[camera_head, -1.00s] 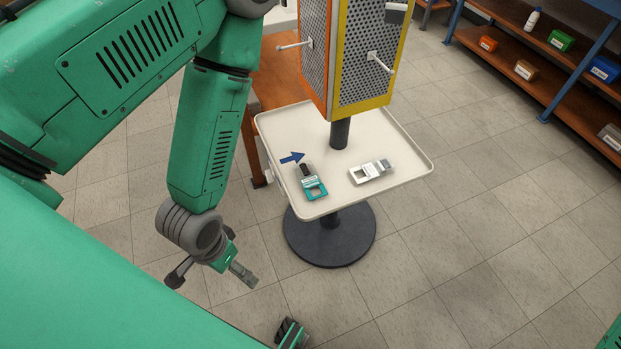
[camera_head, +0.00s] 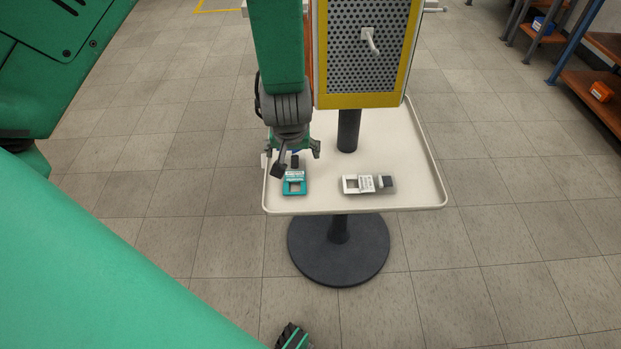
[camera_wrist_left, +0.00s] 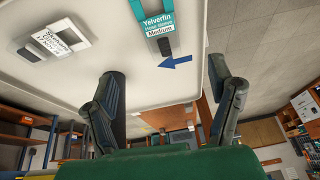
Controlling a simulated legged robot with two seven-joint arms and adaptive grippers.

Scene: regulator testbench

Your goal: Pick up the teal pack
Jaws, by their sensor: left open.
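The teal pack (camera_head: 294,187) lies flat near the left front corner of the white tray (camera_head: 410,150).
A white and grey pack (camera_head: 368,184) lies right of the teal one. A blue arrow (camera_wrist_left: 176,63) marks the tray. A post (camera_head: 348,130) rises through the tray to a perforated panel (camera_head: 366,50) with a hook. The tray has a raised rim. Shelves (camera_head: 598,90) stand far right.

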